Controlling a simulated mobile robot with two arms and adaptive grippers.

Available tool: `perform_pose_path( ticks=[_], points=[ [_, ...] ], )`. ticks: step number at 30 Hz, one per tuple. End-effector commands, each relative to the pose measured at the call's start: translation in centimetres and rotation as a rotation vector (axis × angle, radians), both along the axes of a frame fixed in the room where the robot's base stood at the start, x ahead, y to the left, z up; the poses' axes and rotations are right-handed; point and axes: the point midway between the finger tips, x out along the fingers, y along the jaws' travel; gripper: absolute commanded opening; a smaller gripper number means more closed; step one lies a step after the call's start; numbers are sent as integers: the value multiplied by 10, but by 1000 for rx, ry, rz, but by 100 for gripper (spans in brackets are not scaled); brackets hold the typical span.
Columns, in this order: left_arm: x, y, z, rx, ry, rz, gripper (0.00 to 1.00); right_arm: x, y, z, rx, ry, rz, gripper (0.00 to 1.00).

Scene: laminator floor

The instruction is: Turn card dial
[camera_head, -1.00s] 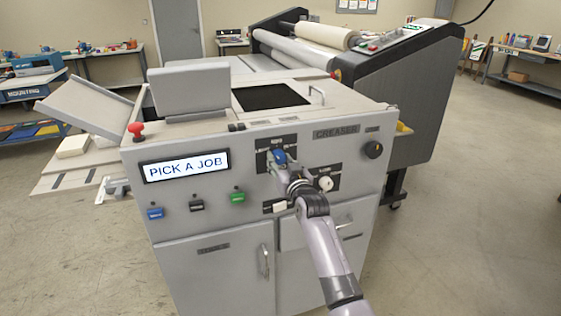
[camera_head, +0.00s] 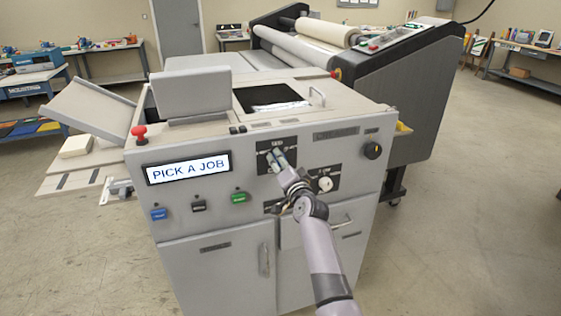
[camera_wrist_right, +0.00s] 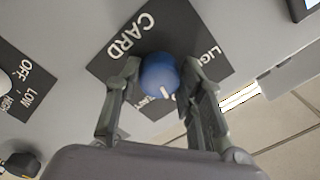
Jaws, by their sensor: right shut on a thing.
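The card dial is a round blue knob (camera_wrist_right: 160,77) on a dark plate marked CARD and LIGHT, with a small white mark on its lower part. In the head view its plate (camera_head: 264,162) is on the upper front panel of the grey creaser machine (camera_head: 215,235). My right gripper (camera_head: 279,157) reaches the dial from below right and mostly hides it there. In the right wrist view my right gripper's fingers (camera_wrist_right: 162,76) stand on either side of the knob, shut on it. My left gripper is not in view.
A display (camera_head: 188,167) reads PICK A JOB. Blue, black and green buttons (camera_head: 239,198) sit below it. A white knob (camera_head: 325,184) and a black knob (camera_head: 373,151) are to the right of the dial. A red button (camera_head: 139,132) is at the top left.

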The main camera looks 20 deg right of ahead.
Motion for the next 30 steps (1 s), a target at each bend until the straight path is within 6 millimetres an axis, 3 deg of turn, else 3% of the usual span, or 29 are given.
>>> perform_pose_path(
  ticks=[18, 30],
  points=[
    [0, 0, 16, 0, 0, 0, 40, 0, 1, 1, 561, 21, 0, 8],
    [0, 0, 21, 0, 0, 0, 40, 0, 0, 1, 758, 28, -1, 8]
  ],
)
